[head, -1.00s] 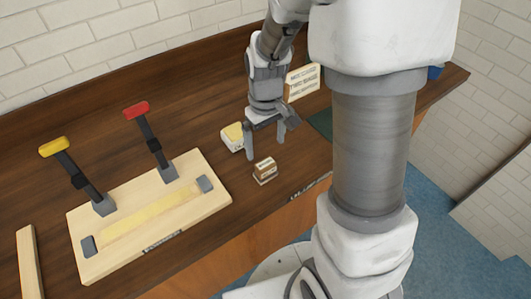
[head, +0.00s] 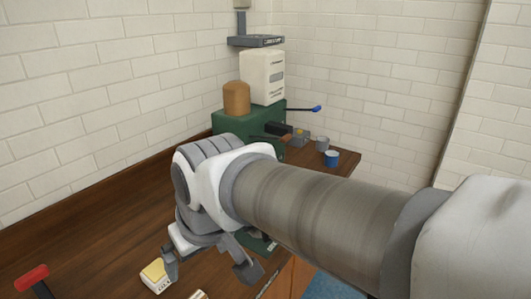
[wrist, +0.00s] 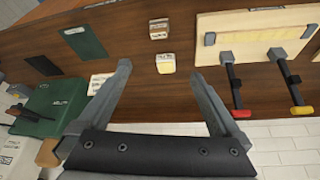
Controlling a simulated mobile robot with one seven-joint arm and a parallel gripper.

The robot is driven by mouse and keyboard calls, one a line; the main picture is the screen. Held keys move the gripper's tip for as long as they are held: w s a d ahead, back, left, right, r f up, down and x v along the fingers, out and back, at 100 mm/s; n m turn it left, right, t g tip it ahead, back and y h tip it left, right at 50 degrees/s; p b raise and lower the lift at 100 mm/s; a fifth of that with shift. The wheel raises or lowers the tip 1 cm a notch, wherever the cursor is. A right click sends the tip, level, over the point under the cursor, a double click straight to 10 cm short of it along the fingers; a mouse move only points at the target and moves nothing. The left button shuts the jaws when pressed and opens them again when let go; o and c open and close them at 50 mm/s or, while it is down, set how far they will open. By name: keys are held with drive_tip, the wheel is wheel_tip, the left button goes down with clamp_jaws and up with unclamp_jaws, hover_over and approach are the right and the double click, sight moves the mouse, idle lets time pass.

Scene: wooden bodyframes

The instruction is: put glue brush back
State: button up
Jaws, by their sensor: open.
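I cannot make out a glue brush with certainty in either view. My gripper (head: 211,264) is open and empty above the wooden bench (head: 100,240); in the wrist view its fingers (wrist: 160,76) are spread wide. A small yellow-topped box (head: 155,276) sits on the bench by the left finger in the head view. It shows between the fingers in the wrist view (wrist: 165,64), apart from them. A small brown and white block (wrist: 158,29) lies beyond it there. Two small cups, one grey (head: 322,144) and one blue (head: 332,159), stand at the bench's far right end.
A green machine (head: 228,122) with a blue-tipped lever (head: 316,109) stands at the back against the brick wall. A pale clamp board (wrist: 255,30) with red and yellow handles and a dark green mat (wrist: 84,40) lie on the bench.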

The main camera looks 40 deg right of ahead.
drive_tip(key=shift+s+r+m+t, duration=0.15)
drive_tip(key=shift+s+r+t, duration=0.15)
drive_tip(key=shift+s, duration=0.45)
drive_tip(key=shift+s+r+m+t, duration=0.2)
drive_tip(key=shift+s+r, duration=0.15)
drive_tip(key=shift+s, duration=0.35)
